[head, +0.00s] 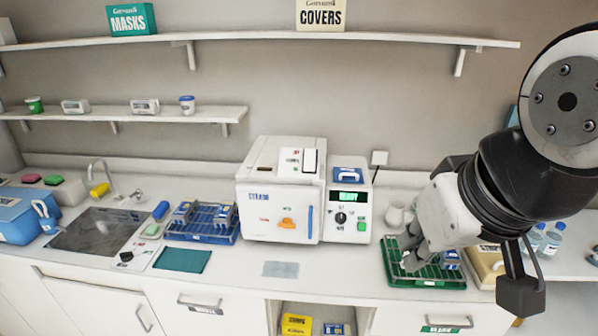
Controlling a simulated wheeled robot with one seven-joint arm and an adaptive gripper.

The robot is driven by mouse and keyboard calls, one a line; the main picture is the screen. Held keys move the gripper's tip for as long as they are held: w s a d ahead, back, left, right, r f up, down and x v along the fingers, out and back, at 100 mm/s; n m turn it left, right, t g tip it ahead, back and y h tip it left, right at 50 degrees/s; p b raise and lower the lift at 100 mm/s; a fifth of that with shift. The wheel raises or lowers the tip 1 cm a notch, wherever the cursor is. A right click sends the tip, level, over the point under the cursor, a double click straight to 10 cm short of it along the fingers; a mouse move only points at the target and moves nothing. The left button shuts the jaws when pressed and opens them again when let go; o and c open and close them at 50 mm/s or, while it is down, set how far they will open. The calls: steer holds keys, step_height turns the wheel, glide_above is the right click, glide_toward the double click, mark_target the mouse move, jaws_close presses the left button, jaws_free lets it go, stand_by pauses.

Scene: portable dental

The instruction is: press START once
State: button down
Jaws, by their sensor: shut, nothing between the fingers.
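The white sterilizer (281,190) stands on the counter with its front door closed. To its right is its control panel (349,211) with a lit green display (348,199) reading READY, a black dial (341,217) and a small green button (361,226) at lower right. The button's label is too small to read, so I cannot confirm it says START. My gripper (410,257) is shut and empty, pointing down over the green rack to the right of the panel. It is apart from the green button.
A green rack (428,284) sits under my gripper, partly hidden by it. A white jug (394,214) stands behind it. A blue rack (203,236) and a sink (98,232) are at left. The counter before the sterilizer is mostly clear, with a pale blue sheet (281,269).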

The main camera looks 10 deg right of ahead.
steer(key=shift+w, duration=0.1)
stand_by(0.6)
steer(key=w+f+b, duration=0.7)
steer(key=w, duration=0.2)
steer(key=shift+w+f+b, duration=0.2)
steer(key=shift+f+b, duration=0.1)
steer(key=shift+b, duration=0.1)
